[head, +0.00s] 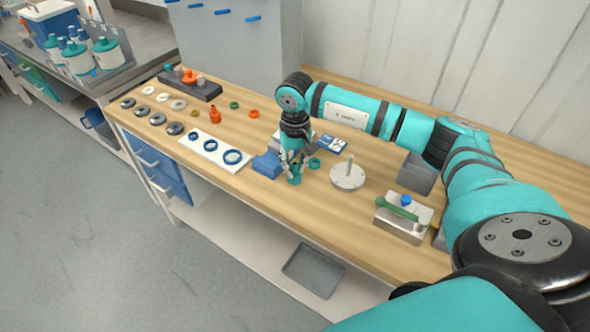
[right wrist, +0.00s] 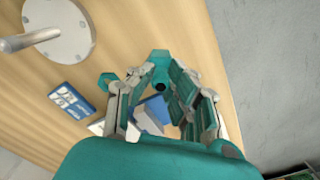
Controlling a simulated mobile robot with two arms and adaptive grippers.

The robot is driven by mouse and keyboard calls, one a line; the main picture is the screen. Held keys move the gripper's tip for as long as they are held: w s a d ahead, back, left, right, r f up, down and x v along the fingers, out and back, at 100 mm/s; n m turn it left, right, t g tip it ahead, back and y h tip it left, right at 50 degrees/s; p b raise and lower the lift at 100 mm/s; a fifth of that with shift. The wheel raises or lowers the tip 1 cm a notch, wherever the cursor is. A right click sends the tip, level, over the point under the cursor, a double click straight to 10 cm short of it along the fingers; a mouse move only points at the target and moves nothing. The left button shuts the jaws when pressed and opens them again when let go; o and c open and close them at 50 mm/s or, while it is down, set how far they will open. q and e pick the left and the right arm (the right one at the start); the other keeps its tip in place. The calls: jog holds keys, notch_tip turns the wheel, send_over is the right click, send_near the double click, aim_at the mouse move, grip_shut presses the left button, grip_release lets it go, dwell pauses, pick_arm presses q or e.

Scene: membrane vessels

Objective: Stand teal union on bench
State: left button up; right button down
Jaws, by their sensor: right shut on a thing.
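My right gripper (head: 293,167) points down over the middle of the wooden bench (head: 255,205). It is shut on the teal union (head: 294,180), whose lower end shows below the fingers, at or close to the bench top. I cannot tell whether it touches the wood. In the right wrist view the union (right wrist: 160,57) sits between the fingertips (right wrist: 158,78), with a dark round opening facing the camera. My left gripper is out of view.
A teal ring-like part (head: 314,162) lies just right of the gripper. A blue block (head: 267,164) is close on its left, and a round grey plate with a post (head: 348,175) stands to the right. A white tray with blue rings (head: 213,149) lies further left. The bench front is clear.

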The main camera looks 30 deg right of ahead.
aim_at(295, 172)
notch_tip(295, 172, down, 3)
jog(key=shift+r+p, duration=0.1)
jog(key=shift+p, duration=0.75)
jog(key=shift+f, duration=0.3)
jog(key=shift+f+b, duration=0.25)
jog(key=shift+b, duration=0.05)
jog(key=c, duration=1.3)
grip_release()
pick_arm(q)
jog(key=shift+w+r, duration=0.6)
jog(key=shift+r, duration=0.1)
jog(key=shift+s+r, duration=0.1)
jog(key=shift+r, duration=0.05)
pick_arm(e)
jog(key=shift+r, duration=0.15)
